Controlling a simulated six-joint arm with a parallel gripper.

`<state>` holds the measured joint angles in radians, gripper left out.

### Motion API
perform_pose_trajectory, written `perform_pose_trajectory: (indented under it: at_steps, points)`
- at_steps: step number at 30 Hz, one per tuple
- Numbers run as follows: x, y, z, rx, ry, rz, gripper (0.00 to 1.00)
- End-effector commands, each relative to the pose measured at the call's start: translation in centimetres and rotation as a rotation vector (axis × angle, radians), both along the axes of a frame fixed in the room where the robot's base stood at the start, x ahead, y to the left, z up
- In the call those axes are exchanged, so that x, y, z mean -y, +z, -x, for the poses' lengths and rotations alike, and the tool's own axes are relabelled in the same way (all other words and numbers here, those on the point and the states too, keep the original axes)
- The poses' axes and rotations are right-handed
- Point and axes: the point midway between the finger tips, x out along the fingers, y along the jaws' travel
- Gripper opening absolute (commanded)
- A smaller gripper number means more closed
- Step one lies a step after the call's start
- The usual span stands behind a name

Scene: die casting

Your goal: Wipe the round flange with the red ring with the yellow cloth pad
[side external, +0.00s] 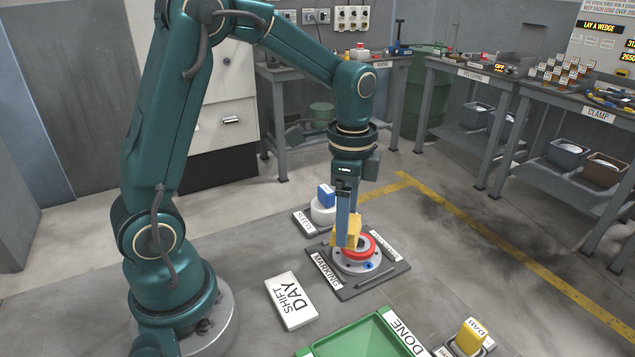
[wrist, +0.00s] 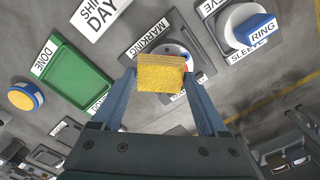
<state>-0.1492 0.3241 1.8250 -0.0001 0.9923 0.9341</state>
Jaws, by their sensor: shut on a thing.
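The yellow cloth pad (side external: 346,232) is held between the two fingers of my gripper (side external: 343,236). In the wrist view the pad (wrist: 161,73) spans the gap between the fingertips (wrist: 160,80). The round flange (side external: 357,262) is grey with a red ring (side external: 362,246) on its upper face, and it sits on a dark plate labelled MARKING. The pad is over the left side of the red ring in the side view; whether it touches cannot be told.
A white round piece with a blue RING block (side external: 326,196) stands behind the flange. A SHIFT DAY sign (side external: 291,300) lies to the left.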

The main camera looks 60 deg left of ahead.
Motion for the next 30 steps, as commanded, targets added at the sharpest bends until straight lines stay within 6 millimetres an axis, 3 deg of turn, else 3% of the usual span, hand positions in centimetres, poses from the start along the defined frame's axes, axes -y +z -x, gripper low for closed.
perform_pose_trajectory:
  at_steps: [8, 9, 28, 30]
  points:
    - [0.0, -3.1, 0.0, -0.004, 0.000, 0.001, 0.32]
    - [0.0, -2.6, -0.6, 0.003, 0.000, 0.000, 0.25]
    - [0.0, -3.0, -5.7, 0.000, 0.000, 0.000, 0.24]
    - [0.0, -3.0, -4.9, -0.001, 0.001, -0.001, 0.24]
